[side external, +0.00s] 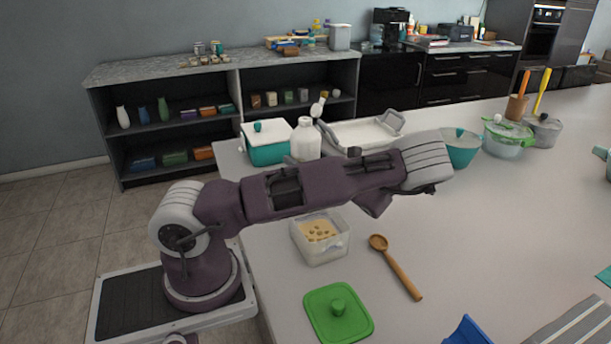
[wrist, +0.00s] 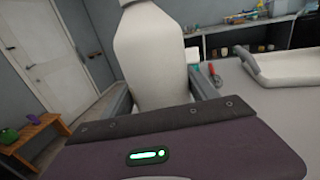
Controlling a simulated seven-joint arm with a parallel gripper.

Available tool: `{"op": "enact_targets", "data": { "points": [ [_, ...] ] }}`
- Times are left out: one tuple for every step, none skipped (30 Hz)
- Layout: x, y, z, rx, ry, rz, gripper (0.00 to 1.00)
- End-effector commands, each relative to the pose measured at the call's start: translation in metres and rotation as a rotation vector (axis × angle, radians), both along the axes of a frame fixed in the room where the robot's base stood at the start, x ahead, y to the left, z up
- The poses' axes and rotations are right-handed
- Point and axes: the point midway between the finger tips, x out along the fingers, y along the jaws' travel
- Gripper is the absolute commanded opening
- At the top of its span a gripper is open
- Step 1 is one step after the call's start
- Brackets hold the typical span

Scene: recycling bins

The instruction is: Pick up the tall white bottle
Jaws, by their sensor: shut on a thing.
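The tall white bottle (wrist: 150,55) fills the upper middle of the wrist view. It stands between the two fingers of my gripper (wrist: 163,94), which is shut on its body. Its lower part is hidden behind the gripper's housing. In the side external view a white bottle (side external: 305,140) shows behind my arm, beside a white and teal container. My arm hides its lower part, and I cannot tell there whether it touches the counter. My gripper's fingers cannot be made out in that view.
A white tray (side external: 362,131) lies right of the bottle. A food container (side external: 320,238), wooden spoon (side external: 396,267) and green lid (side external: 338,312) lie nearer. The counter's right middle is clear.

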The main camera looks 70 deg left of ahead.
Motion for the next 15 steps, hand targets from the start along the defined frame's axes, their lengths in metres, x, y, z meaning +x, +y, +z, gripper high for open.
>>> {"op": "enact_targets", "data": {
  "points": [
    [0.0, 0.0, 0.0, 0.0, 0.0, 0.0, 0.07],
    [0.0, 0.0, 0.0, 0.0, 0.0, 0.0, 0.01],
    [0.0, 0.0, 0.0, 0.0, 0.0, 0.0, 0.0],
    [0.0, 0.0, 0.001, 0.002, 0.0, 0.0, 0.0],
    [0.0, 0.0, 0.001, 0.002, 0.0, 0.0, 0.0],
    [0.0, 0.0, 0.001, 0.002, 0.0, 0.0, 0.0],
    [0.0, 0.0, 0.001, 0.002, 0.0, 0.0, 0.0],
    [0.0, 0.0, 0.001, 0.002, 0.0, 0.0, 0.0],
    [0.0, 0.0, 0.001, 0.002, 0.0, 0.0, 0.0],
    [0.0, 0.0, 0.002, 0.002, 0.0, 0.0, 0.0],
    [0.0, 0.0, 0.004, 0.002, 0.0, 0.0, 0.0],
    [0.0, 0.0, 0.008, 0.002, 0.0, 0.001, 0.0],
    [0.0, 0.0, 0.011, 0.002, -0.001, 0.001, 0.0],
    [0.0, 0.0, 0.016, 0.002, -0.003, 0.001, 0.0],
    [0.0, 0.0, 0.024, 0.002, -0.005, 0.001, 0.0]
  ]
}}
